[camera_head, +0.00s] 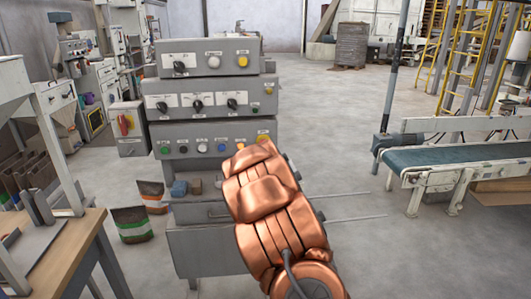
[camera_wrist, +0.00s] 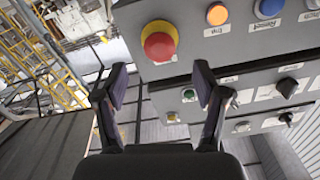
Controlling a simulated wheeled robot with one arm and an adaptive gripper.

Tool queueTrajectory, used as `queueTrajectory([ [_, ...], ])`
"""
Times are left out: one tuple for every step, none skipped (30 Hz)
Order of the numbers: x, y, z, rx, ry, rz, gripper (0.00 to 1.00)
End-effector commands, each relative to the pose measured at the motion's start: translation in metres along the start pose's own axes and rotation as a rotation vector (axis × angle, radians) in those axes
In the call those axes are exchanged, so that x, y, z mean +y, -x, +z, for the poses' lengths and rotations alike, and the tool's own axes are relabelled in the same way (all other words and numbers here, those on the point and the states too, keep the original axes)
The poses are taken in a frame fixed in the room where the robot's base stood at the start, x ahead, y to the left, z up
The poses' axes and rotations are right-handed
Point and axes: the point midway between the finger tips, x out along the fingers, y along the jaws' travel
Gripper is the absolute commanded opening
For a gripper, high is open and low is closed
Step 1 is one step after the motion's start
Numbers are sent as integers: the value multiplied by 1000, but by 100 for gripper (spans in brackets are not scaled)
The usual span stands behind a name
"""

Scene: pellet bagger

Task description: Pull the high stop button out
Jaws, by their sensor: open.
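In the wrist view, a red mushroom stop button (camera_wrist: 159,42) with a yellow collar stands on a grey panel. My gripper (camera_wrist: 160,80) is open and empty. Its two fingers lie to either side of the button's line, with their tips lower in the picture and apart from the button. In the head view, the yellow collar (camera_head: 263,138) shows at the right end of the lowest button row. My copper arm hides part of that area and the gripper itself. I cannot tell whether the button is pressed in.
An orange button (camera_wrist: 217,14) and a blue button (camera_wrist: 270,6) sit beside the stop button. Above that panel in the head view are panels with knobs (camera_head: 197,102). A conveyor (camera_head: 450,155) stands at right, with clear floor between.

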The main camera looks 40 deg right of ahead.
Motion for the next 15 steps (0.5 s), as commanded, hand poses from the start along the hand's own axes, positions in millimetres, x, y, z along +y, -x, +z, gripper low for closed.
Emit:
queueTrajectory([
  [1, 7, 1, -4, 0, 3, 71],
  [1, 10, 1, -4, 0, 4, 71],
  [1, 15, 1, -4, -1, 4, 71],
  [0, 18, 0, -2, -2, 3, 71],
  [0, 20, -1, -1, -2, 2, 71],
  [0, 24, -1, 1, -1, 1, 71],
  [0, 27, -1, 1, -1, 2, 71],
  [1, 29, -1, 1, -1, 2, 71],
  [1, 32, 0, 0, -1, 3, 71],
  [1, 34, 0, -1, 0, 3, 71],
  [1, 36, 0, -2, 0, 3, 71],
  [1, 38, 0, -2, 0, 3, 71],
  [1, 39, 1, -2, 0, 2, 71],
  [1, 39, 1, -2, 0, 2, 71],
  [1, 40, 1, -2, 0, 2, 71],
])
